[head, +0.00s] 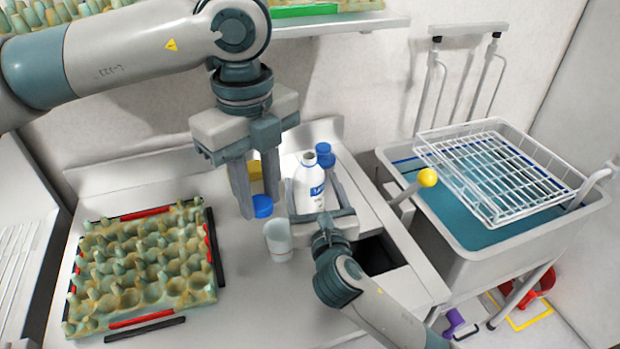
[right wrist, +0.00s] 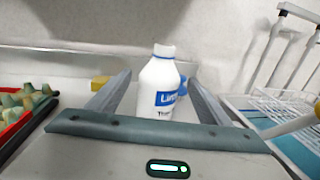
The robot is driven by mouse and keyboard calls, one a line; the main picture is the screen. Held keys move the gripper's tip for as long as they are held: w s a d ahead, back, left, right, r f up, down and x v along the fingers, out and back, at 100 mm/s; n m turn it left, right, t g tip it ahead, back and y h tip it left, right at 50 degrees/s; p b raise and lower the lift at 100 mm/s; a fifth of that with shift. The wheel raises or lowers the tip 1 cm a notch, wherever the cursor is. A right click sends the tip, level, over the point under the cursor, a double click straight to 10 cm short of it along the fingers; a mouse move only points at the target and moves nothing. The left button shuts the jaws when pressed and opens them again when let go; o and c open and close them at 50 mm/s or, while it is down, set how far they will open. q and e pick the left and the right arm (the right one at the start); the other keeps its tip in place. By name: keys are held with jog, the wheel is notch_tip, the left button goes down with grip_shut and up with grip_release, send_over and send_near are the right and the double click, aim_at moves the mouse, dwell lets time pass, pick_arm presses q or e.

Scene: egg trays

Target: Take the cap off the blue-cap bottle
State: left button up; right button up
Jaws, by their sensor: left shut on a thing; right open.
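A white bottle (head: 309,190) with blue lettering stands upright on the counter, its neck bare and open. It also shows in the right wrist view (right wrist: 157,92). My right gripper (head: 314,186) is open, with one finger on each side of this bottle; I cannot tell if they touch it. A blue cap (head: 262,207) is between the fingertips of my left gripper (head: 257,200), which is shut on it, left of the bottle.
A white cup (head: 278,241) stands in front of the left gripper. A yellow block (head: 255,171) lies behind it. An egg tray (head: 150,265) fills the counter's left. A sink (head: 448,220) with a wire rack (head: 490,165) and a yellow ball-ended handle (head: 427,178) are at right.

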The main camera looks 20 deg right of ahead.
jog(key=s, duration=0.7)
jog(key=shift+s+a+b, duration=0.25)
jog(key=shift+a+b, duration=0.2)
